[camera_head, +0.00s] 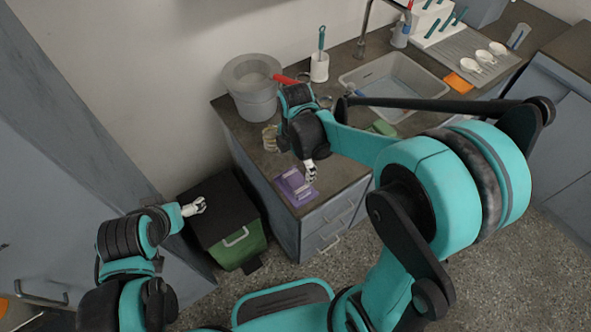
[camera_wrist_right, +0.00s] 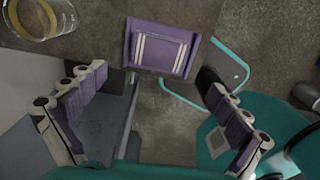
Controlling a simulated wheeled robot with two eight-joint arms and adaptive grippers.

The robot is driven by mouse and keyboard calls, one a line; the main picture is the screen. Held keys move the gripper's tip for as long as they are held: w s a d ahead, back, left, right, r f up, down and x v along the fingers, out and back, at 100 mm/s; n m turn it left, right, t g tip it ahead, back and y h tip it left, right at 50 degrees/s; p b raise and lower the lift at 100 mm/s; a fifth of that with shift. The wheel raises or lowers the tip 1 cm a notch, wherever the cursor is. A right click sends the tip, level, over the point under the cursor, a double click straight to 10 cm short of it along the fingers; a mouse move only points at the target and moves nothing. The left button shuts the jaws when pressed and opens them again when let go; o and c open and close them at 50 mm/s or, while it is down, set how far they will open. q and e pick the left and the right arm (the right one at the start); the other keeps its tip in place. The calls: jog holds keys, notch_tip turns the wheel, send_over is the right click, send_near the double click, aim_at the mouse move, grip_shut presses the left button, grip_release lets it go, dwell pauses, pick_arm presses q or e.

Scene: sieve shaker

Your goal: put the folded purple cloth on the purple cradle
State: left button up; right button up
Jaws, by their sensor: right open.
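The purple cradle (camera_head: 286,178) sits near the front corner of the dark counter, just below my right gripper (camera_head: 310,172). In the right wrist view, the cradle (camera_wrist_right: 129,45) shows raised purple sides. A flat lighter purple piece with white stripes lies between them, which looks like the folded cloth (camera_wrist_right: 161,52). My right gripper (camera_wrist_right: 155,120) is open, its purple-padded fingers wide apart with nothing between them, apart from the cradle. My left gripper (camera_head: 195,207) hangs over a dark-lidded green bin, away from the counter; its fingers are too small to judge.
A sink (camera_head: 390,83) lies behind my right arm. The green bin (camera_head: 240,247) stands left of the cabinet.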

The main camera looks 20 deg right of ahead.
jog(key=s+d+r+m+t, duration=0.2)
jog(key=s+r+m, duration=0.3)
jog(key=m, duration=0.6)
jog(key=s+d+r+m+t, duration=0.2)
jog(key=s+r+m+t, duration=0.2)
jog(key=m, duration=0.7)
jog(key=shift+s+d+r+t, duration=0.35)
jog(key=shift+s+r+t, duration=0.05)
jog(key=shift+s+t, duration=0.25)
